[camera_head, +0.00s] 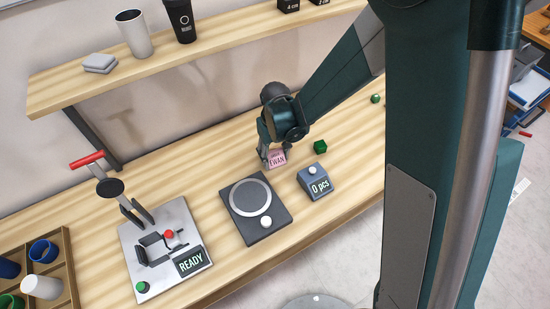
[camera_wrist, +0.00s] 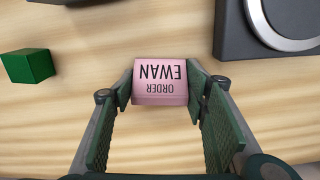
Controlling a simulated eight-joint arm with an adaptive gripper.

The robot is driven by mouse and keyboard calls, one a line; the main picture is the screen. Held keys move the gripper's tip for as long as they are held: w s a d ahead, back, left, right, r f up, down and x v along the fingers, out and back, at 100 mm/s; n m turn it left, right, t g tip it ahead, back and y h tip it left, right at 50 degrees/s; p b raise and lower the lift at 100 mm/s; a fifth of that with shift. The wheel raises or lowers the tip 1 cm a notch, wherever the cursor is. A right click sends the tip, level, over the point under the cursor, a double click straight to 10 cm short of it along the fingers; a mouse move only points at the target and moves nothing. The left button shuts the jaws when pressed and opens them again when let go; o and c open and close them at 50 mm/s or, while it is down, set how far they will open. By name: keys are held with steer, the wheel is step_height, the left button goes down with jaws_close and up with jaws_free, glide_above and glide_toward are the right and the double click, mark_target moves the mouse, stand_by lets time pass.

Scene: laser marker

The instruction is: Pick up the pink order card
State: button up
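The pink order card (camera_wrist: 160,78) is a small pink block marked "ORDER EWAN", upside down in the wrist view. In the head view the pink order card (camera_head: 277,158) shows below my gripper (camera_head: 273,155), near the back middle of the wooden table. In the wrist view my gripper (camera_wrist: 160,85) has one green fingertip against each side of the card, with no clear gap. It looks shut on the card. Whether the card rests on the table or is slightly raised is hard to tell.
A green cube (camera_head: 320,147) and a "0 pcs" counter box (camera_head: 314,182) are right of the card. A dark scale (camera_head: 283,214) is in front of it. A marking press (camera_head: 170,215) reading "READY" and a wooden cup rack (camera_head: 73,262) stand left. A shelf (camera_head: 190,45) overhangs the back.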

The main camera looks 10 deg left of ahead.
mark_target(275, 155)
steer(key=c, duration=0.3)
steer(key=shift+r, duration=0.15)
steer(key=shift+r+p, duration=0.8)
steer(key=shift+r, duration=4.1)
